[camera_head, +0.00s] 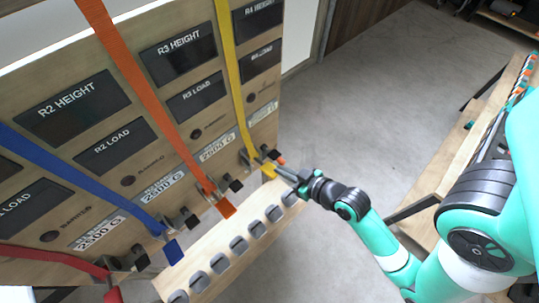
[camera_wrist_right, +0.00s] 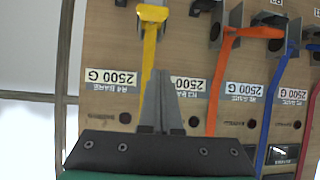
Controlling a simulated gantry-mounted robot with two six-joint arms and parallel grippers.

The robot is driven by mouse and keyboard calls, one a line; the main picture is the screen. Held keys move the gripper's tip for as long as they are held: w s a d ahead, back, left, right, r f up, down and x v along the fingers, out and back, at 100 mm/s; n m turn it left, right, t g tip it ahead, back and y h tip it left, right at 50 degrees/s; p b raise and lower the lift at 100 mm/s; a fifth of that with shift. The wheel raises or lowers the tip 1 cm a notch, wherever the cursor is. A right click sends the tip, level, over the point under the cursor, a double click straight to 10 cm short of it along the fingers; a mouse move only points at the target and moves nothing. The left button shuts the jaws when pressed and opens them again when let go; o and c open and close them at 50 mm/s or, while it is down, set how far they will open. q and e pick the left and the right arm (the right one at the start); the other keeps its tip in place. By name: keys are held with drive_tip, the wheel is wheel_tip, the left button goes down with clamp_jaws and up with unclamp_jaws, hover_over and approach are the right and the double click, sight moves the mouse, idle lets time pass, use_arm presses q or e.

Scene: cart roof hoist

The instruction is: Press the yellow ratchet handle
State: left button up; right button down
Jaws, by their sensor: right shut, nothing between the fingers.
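The yellow ratchet handle (camera_head: 268,171) is at the lower end of the yellow strap (camera_head: 230,62), low on the panel's right side in the head view. In the right wrist view the yellow handle (camera_wrist_right: 152,14) is at the top, upside down, just beyond the fingertips. My right gripper (camera_head: 279,169) reaches in from the right with its fingers at the yellow handle; whether they touch it I cannot tell. Its fingers (camera_wrist_right: 159,73) are together and empty. My left gripper is not in view.
An orange ratchet handle (camera_head: 227,208) and a blue one (camera_head: 173,250) sit left of the yellow one, with a red strap (camera_head: 50,257) farther left. A wooden ledge with several notches (camera_head: 208,253) runs below the handles. A wooden bench (camera_head: 470,150) stands at right beyond open floor.

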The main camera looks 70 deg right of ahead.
use_arm(q)
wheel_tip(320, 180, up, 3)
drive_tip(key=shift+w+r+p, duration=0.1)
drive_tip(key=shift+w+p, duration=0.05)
drive_tip(key=shift+p, duration=0.5)
use_arm(e)
drive_tip(key=s, duration=0.1)
drive_tip(key=r, duration=0.1)
drive_tip(key=s, duration=0.1)
drive_tip(key=shift+s+d+r+m+g+h, duration=0.2)
drive_tip(key=shift+s+d+m+g+h, duration=0.1)
drive_tip(key=shift+m+g, duration=0.1)
drive_tip(key=shift+w, duration=0.1)
hover_over(274, 167)
drive_tip(key=a, duration=0.1)
drive_tip(key=f, duration=0.5)
drive_tip(key=shift+w+a+f, duration=0.1)
drive_tip(key=shift+w+f, duration=0.15)
drive_tip(key=shift+w, duration=0.05)
drive_tip(key=f, duration=0.2)
drive_tip(key=s, duration=0.1)
drive_tip(key=shift+s+a+f, duration=0.1)
drive_tip(key=shift+a+f, duration=0.2)
drive_tip(key=shift+f, duration=0.1)
drive_tip(key=shift+s+f, duration=0.15)
drive_tip(key=shift+f, duration=0.35)
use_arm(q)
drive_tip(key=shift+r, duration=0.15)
